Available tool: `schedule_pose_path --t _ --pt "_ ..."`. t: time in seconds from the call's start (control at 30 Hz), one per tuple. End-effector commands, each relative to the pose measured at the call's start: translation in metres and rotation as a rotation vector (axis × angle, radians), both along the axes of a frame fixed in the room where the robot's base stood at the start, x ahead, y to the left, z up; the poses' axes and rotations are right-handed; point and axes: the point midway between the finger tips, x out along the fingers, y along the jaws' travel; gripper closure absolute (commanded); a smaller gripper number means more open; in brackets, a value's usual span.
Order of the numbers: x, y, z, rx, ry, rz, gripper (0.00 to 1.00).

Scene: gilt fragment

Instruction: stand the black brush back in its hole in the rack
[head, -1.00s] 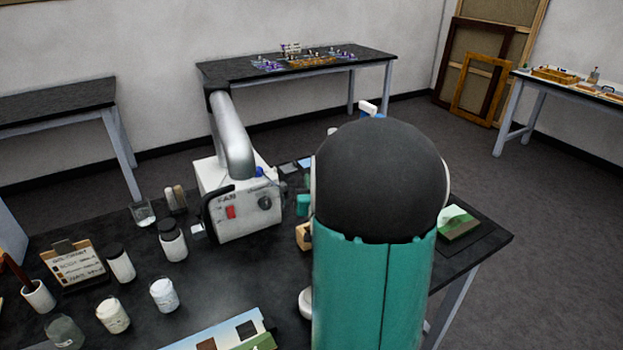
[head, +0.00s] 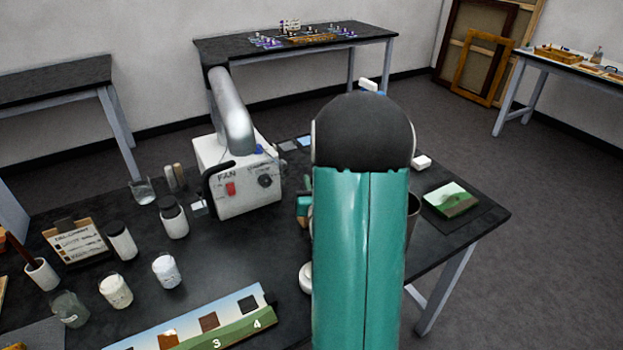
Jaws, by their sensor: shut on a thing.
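My own teal arm with its black joint fills the middle of the head view and hides much of the table behind it. My gripper's fingers are hidden behind the arm, so I cannot see what they hold. A small teal piece, probably part of my arm, shows just left of it. I cannot make out the black brush. I cannot make out the rack or its hole either; a small bit of brown shows below the teal piece, but I cannot tell what it is.
On the black table (head: 95,305) stand a white fan unit (head: 222,178) with a silver duct (head: 232,112), several jars, a clipboard (head: 75,240) and a numbered strip (head: 238,326). A green painted block (head: 450,198) lies right of my arm. A dark container (head: 412,212) is partly hidden.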

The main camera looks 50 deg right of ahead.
Motion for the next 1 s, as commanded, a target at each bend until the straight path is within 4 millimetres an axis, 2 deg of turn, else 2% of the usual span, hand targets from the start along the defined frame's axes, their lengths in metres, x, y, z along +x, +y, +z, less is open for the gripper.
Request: schedule_pose_path --t 0.23,0.3,0.4,0.77,0.87,1.0 --pt "0.0 0.0 0.0 -0.001 -0.001 0.0 1.0" --pt "0.0 0.0 0.0 -0.001 -0.001 0.0 0.81" --pt "0.0 0.0 0.0 -0.001 -0.001 0.0 0.66" --pt "0.0 0.0 0.004 -0.003 -0.002 0.0 0.66" --pt "0.0 0.0 0.014 -0.004 -0.003 -0.001 0.66" --pt "0.0 0.0 0.037 -0.006 -0.005 0.0 0.66"
